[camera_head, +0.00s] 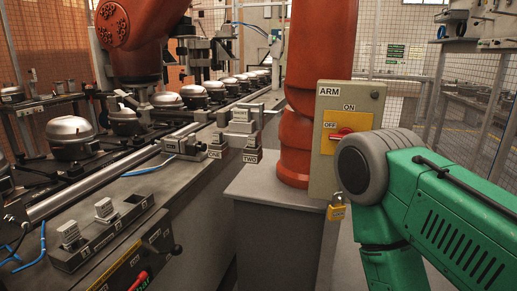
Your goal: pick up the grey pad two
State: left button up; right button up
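A small grey block, which looks like grey pad two (252,141), stands upright above a label reading TWO (250,157), near the middle of the head view. It sits at the right end of a small fixture on the edge of the conveyor line. A similar grey block (217,138) stands to its left above a label that appears to read ONE. A larger light grey block (241,115) with an unreadable label is just behind and above them. Neither of my grippers shows in the view, and nothing is seen touching the pad.
An orange column (297,140) rises right of the pad from a grey pedestal (270,189). A control box (347,115) marked ARM carries a red switch and yellow padlock (336,212). Compressors (70,135) line the conveyor. Two grey blocks stand on a dark fixture (95,245) at left.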

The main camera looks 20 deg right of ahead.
aim_at(252, 138)
jog(key=i+l+z, duration=0.1)
jog(key=z, duration=0.25)
jog(key=i+z, duration=0.55)
jog(key=z, duration=0.15)
